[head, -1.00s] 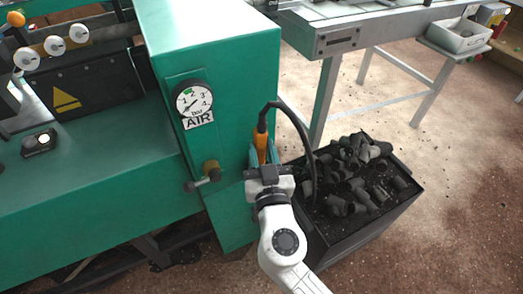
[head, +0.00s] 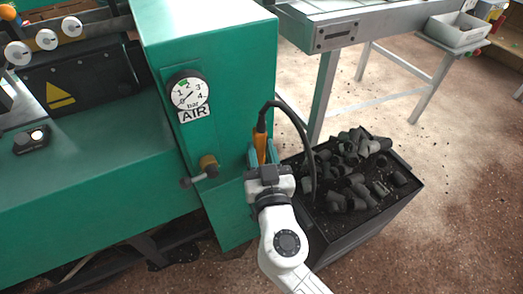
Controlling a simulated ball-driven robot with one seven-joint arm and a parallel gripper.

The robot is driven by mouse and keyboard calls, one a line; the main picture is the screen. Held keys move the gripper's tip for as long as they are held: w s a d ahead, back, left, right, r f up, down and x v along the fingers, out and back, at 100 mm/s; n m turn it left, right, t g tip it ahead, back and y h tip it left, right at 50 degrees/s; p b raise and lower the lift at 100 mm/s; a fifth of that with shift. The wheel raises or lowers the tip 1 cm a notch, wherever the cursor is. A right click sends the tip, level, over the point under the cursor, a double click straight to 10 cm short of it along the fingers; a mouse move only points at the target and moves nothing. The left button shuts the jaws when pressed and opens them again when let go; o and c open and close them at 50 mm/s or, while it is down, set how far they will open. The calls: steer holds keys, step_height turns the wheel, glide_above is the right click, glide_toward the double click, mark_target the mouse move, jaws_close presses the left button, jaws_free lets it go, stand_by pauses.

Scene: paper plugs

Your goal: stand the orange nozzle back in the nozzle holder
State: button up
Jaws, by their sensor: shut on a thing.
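The orange nozzle (head: 261,146) stands roughly upright at the right side of the green machine, with a black hose (head: 296,118) curving from its top down to the right. The teal nozzle holder (head: 251,157) shows in part beside the nozzle, on the machine's side. My gripper (head: 265,171) is shut on the nozzle, just in front of the holder. The gripper hides the nozzle's lower part, so I cannot tell how deep it sits in the holder.
A black bin (head: 350,225) of dark paper plugs (head: 355,165) stands right of my gripper. The green machine (head: 210,60) carries an air gauge (head: 188,92) and a brass valve (head: 208,165) to the left. A metal table (head: 335,35) stands behind.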

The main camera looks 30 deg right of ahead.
steer(key=shift+f+b, duration=0.55)
steer(key=shift+b, duration=0.35)
steer(key=o, duration=1.1)
steer(key=shift+o, duration=0.2)
steer(key=b+v, duration=0.1)
steer(key=v, duration=0.9)
steer(key=shift+s+a+b, duration=0.2)
steer(key=shift+s+b, duration=0.15)
steer(key=shift+b, duration=0.05)
